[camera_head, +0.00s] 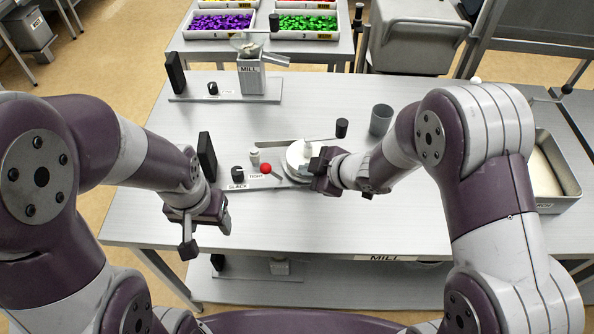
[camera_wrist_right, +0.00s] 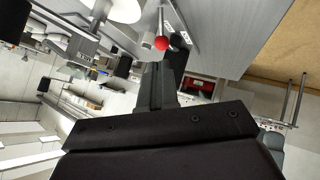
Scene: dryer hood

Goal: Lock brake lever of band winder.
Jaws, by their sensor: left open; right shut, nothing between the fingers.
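The band winder has a flat grey base with a white round spool (camera_head: 299,160) and labels reading SLACK (camera_head: 237,187) and TIGHT (camera_head: 257,177). A red ball (camera_head: 266,168), which looks like the lever's knob, sits beside the TIGHT label, left of the spool. In the right wrist view the red ball (camera_wrist_right: 161,43) is on a thin rod near the white spool (camera_wrist_right: 125,9), beyond the fingers. My right gripper (camera_head: 322,172) is shut and empty at the spool's right side; contact is unclear. My left gripper (camera_head: 205,234) is open and empty near the table's front edge, left of the winder.
A black block (camera_head: 207,156) and a black knob (camera_head: 238,173) stand left of the ball. A black cylinder (camera_head: 342,127) and a grey cup (camera_head: 380,120) stand behind my right gripper. The mill (camera_head: 251,77) is at the back. The front centre table is clear.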

